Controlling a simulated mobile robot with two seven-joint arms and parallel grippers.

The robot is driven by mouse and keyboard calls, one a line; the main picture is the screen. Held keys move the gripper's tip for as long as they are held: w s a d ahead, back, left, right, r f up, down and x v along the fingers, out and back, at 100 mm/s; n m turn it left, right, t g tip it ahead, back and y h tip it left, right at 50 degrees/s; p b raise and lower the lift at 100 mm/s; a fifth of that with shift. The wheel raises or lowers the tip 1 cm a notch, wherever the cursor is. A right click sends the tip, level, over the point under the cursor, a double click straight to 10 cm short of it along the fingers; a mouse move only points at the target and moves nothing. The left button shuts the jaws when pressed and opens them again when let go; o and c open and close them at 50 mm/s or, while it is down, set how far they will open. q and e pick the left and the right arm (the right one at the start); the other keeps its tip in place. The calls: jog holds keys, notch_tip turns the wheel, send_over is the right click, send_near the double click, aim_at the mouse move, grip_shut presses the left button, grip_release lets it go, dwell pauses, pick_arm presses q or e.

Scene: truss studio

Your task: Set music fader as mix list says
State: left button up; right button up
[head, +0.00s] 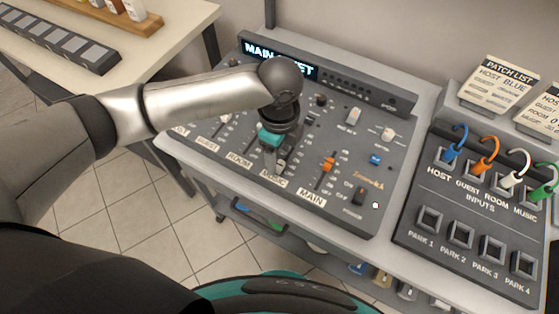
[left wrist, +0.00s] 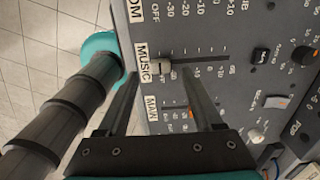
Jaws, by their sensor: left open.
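The mixer's music fader has a pale cap (left wrist: 160,66) beside the MUSIC label (left wrist: 141,62) in the left wrist view. The cap sits at the label end of its slot, and the scale runs away to the right. In the head view the MUSIC label (head: 273,182) shows just below my left gripper (head: 277,160). My left gripper (left wrist: 163,64) is open, with its two fingers on either side of the cap in the picture. I cannot tell whether they touch it. My right gripper is not in view. No mix list is readable here.
The orange main fader (head: 328,163) is just right of the music fader. Room and guest faders are to the left, partly behind my arm. The mixer display (head: 262,52) is partly covered. A patch bay (head: 480,200) with coloured cables and a patch list card (head: 501,85) stand at right.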

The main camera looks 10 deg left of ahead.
aim_at(280, 165)
pick_arm(q)
jog(key=shift+f, duration=1.55)
grip_shut()
